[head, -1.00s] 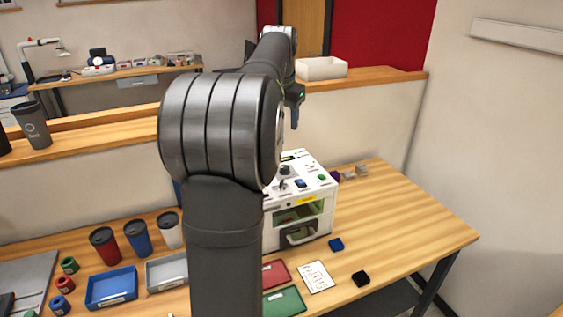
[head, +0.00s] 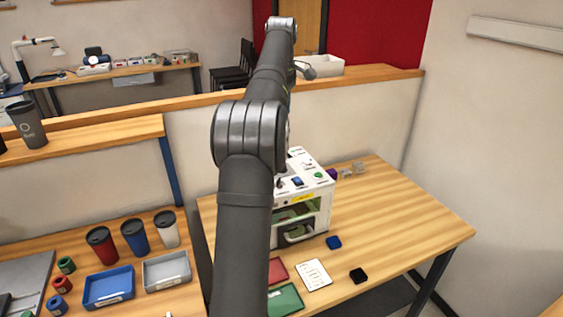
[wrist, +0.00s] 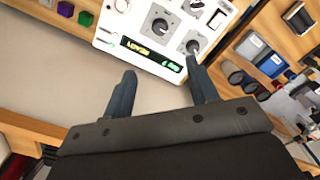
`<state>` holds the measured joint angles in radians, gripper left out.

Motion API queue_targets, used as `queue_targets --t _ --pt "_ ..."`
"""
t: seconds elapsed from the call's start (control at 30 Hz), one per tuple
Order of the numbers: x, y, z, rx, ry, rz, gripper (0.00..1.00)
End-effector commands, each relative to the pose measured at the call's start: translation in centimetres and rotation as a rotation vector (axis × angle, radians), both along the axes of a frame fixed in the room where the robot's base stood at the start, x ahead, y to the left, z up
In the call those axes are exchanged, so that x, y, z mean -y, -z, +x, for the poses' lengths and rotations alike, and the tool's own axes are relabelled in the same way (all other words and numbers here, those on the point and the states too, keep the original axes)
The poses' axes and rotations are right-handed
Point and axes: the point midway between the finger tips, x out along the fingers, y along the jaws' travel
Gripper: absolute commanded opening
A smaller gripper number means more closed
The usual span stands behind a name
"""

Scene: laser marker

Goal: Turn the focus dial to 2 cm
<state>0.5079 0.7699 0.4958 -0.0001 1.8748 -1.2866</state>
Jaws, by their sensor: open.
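The white laser marker (head: 318,192) stands on the right-hand wooden table in the head view, partly hidden behind my arm. Its top panel (wrist: 110,33) shows in the wrist view, with grey dials, one near the display (wrist: 160,22), one to its right (wrist: 195,43) and one at the top edge. A display (wrist: 152,54) shows yellow and green digits too blurred to read. I cannot tell which dial is the focus dial. My gripper (wrist: 160,66) is open and empty, its fingertips apart in front of the panel's edge near the display. No dial is between the fingers.
Several cups stand left of my arm. The table's right side is clear.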

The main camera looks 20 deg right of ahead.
Motion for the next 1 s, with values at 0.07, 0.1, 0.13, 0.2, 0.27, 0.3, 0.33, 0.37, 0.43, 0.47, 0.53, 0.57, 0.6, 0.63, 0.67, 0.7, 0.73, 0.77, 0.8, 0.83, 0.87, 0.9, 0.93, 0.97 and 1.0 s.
queue_targets --t 0.07,0.1,0.13,0.2,0.27,0.3,0.33,0.37,0.43,0.47,0.53,0.57,0.6,0.63,0.67,0.7,0.73,0.77,0.8,0.83,0.87,0.9,0.93,0.97,1.0 --pt "0.0 0.3 0.0 -0.003 -0.011 0.001 0.54" --pt "0.0 0.6 0.0 -0.003 -0.011 0.001 0.54" --pt "0.0 0.9 0.0 -0.004 -0.011 0.002 0.54" --pt "0.0 1.8 0.0 -0.004 -0.01 0.003 0.54" --pt "0.0 2.7 -0.1 -0.004 -0.009 0.003 0.54" --pt "0.0 3.4 -0.1 -0.004 -0.009 0.003 0.54" --pt "0.0 4.1 -0.1 -0.006 -0.009 0.003 0.54" --pt "0.0 4.6 0.0 -0.005 -0.009 0.002 0.54" --pt "-0.1 6.0 -0.1 -0.005 -0.008 0.002 0.54" --pt "-0.1 6.7 -0.1 -0.005 -0.008 0.002 0.54" --pt "-0.1 8.3 -0.1 -0.005 -0.008 0.002 0.54" --pt "-0.1 8.9 -0.1 -0.005 -0.008 0.002 0.54" --pt "-0.1 9.9 -0.1 -0.005 -0.008 0.002 0.54" --pt "0.0 10.5 -0.1 -0.005 -0.008 0.002 0.54" --pt "0.0 11.2 -0.1 -0.005 -0.008 0.002 0.54" --pt "-0.1 12.0 -0.1 -0.005 -0.007 0.002 0.54" --pt "-0.1 12.6 -0.1 -0.005 -0.007 0.002 0.54" --pt "0.0 13.2 -0.1 -0.005 -0.007 0.002 0.54" --pt "0.0 14.0 -0.1 -0.005 -0.007 0.002 0.54" --pt "0.0 14.5 -0.1 -0.004 -0.007 0.001 0.54" --pt "0.0 14.9 -0.1 -0.004 -0.007 0.001 0.54" --pt "0.0 15.5 -0.1 -0.005 -0.007 0.002 0.54" --pt "0.0 15.8 0.0 -0.003 -0.007 0.001 0.54" --pt "0.0 16.2 0.0 -0.003 -0.007 0.001 0.54" --pt "0.0 16.5 0.0 -0.003 -0.007 0.001 0.54"
